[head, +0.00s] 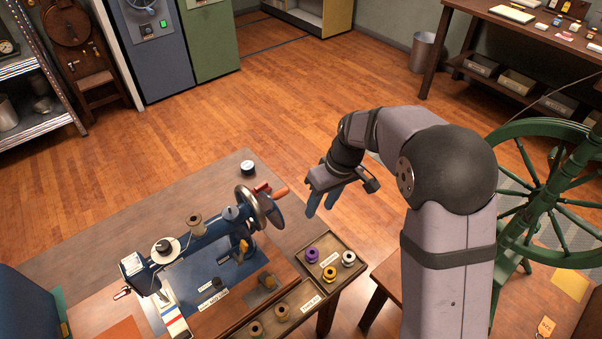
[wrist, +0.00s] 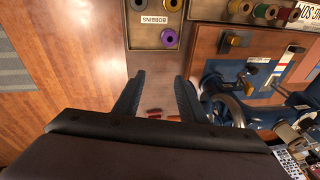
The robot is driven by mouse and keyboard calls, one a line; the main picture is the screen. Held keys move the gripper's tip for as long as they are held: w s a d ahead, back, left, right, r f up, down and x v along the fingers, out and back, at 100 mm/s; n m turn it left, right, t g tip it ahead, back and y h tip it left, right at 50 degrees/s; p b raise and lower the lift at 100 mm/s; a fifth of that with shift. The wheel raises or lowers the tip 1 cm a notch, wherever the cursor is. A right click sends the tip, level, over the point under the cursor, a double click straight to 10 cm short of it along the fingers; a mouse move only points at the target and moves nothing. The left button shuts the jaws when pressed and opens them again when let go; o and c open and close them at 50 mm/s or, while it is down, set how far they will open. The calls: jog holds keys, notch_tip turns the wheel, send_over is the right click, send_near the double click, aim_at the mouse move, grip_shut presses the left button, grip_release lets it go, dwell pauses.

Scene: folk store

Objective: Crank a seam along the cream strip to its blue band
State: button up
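A blue sewing machine (head: 205,237) stands on a wooden table in the head view. Its handwheel (head: 256,207) has a crank with an orange-brown handle (head: 280,192) at the right end. The cream strip (head: 172,312) lies under the needle end at the left, with a blue band and a red band across it. My gripper (head: 320,202) hangs in the air right of the handwheel, apart from it. In the wrist view my gripper (wrist: 158,98) is open with nothing between the fingers. The handwheel (wrist: 222,104) shows right of the fingers there.
A wooden tray (head: 348,240) with several bobbins sits at the table's right edge, below my gripper. A longer spool tray (head: 262,318) lies nearer. A green spinning wheel (head: 545,190) stands at the right.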

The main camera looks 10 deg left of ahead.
aim_at(285, 189)
jog(key=w+a+r+n+y, duration=0.1)
jog(key=r+n, duration=0.3)
jog(key=n, duration=0.6)
jog(key=w+a+r+n+y, duration=0.1)
jog(key=w+a+r+n, duration=0.2)
jog(key=n, duration=0.6)
jog(key=shift+a+r+n, duration=0.4)
jog(key=shift+a+r, duration=0.25)
jog(key=shift+a, duration=0.1)
jog(key=shift+f, duration=0.15)
jog(key=shift+w+b+x, duration=0.15)
jog(key=shift+b+x, duration=0.6)
jog(key=shift+x, duration=1.65)
jog(key=shift+w+b+x, duration=0.1)
jog(key=shift+b+x, duration=0.65)
jog(key=shift+x, duration=1.6)
jog(key=shift+a, duration=0.1)
jog(key=shift+b, duration=0.4)
